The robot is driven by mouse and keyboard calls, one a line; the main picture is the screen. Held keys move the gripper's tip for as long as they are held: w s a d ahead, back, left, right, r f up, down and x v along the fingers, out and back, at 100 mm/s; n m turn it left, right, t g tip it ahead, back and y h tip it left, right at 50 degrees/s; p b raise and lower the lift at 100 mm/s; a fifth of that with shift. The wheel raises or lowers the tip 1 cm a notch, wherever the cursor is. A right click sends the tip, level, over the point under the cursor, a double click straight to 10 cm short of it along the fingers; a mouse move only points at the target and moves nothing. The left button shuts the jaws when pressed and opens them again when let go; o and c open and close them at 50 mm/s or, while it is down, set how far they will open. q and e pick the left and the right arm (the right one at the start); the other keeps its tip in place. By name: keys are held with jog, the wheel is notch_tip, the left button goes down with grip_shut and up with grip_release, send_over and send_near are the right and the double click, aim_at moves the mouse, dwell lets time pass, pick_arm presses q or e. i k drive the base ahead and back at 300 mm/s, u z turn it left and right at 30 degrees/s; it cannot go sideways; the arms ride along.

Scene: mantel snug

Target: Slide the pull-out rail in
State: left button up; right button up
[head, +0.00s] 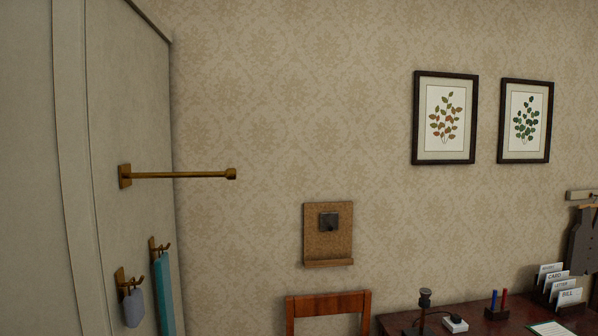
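The pull-out rail (185,175) is a thin brass rod with a round knob (231,174) at its free end. It sticks out to the right, level, from a square brass mounting plate (124,176) on the side of the pale cabinet (115,100) at the left. A good length of rod shows between plate and knob, and nothing hangs on it. Neither of my grippers is in the head view.
Below the rail, two brass hooks hold a grey-blue item (133,307) and a teal strip (164,295). A cork board (341,230) hangs on the wall above a wooden chair (328,303). A desk (480,325) with a letter rack stands lower right. Space around the knob looks clear.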

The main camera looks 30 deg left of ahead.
aim_at(230, 174)
jog(key=z, duration=0.15)
jog(key=i, duration=0.85)
jog(key=u, duration=0.9)
jog(key=i, duration=0.65)
jog(key=u, duration=0.8)
